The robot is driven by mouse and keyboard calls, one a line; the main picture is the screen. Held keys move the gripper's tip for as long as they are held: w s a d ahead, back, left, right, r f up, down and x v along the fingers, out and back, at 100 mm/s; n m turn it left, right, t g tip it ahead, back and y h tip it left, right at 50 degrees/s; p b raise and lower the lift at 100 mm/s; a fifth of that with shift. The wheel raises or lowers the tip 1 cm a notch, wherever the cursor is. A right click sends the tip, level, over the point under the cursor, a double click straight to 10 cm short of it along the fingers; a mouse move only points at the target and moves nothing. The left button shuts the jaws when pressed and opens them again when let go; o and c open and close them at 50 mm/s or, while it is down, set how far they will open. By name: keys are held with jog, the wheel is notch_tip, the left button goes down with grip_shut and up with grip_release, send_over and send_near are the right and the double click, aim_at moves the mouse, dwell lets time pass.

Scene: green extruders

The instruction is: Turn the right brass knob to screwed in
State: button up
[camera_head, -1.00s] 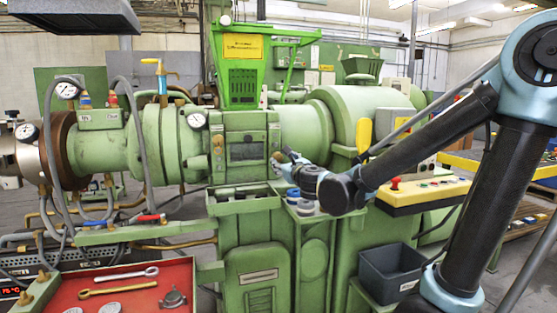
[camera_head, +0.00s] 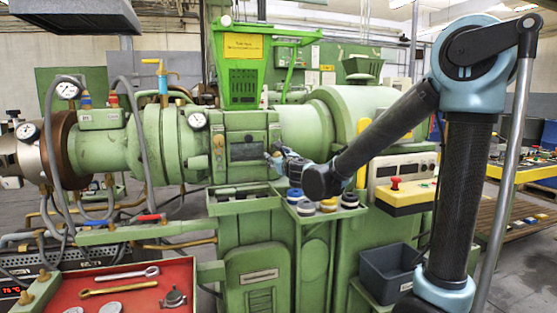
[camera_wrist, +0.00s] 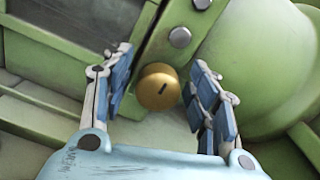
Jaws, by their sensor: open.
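The right brass knob (camera_wrist: 157,88) is round, with a short dark slanted mark on its face. In the wrist view it sits on a green flange between my gripper's two blue-padded fingers. My gripper (camera_wrist: 162,62) is open, with a finger on each side of the knob. In the head view my gripper (camera_head: 274,154) is at the right edge of the green machine's front housing and hides most or all of this knob. Another brass knob (camera_head: 218,141) shows on the left of that housing.
Grey bolt heads (camera_wrist: 180,37) sit on the flange near the knob. A tray ledge with round parts (camera_head: 327,205) lies below my gripper. A yellow control box (camera_head: 405,196) stands to the right, and a red tool tray (camera_head: 130,290) at lower left.

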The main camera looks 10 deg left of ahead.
jog(key=c, duration=1.1)
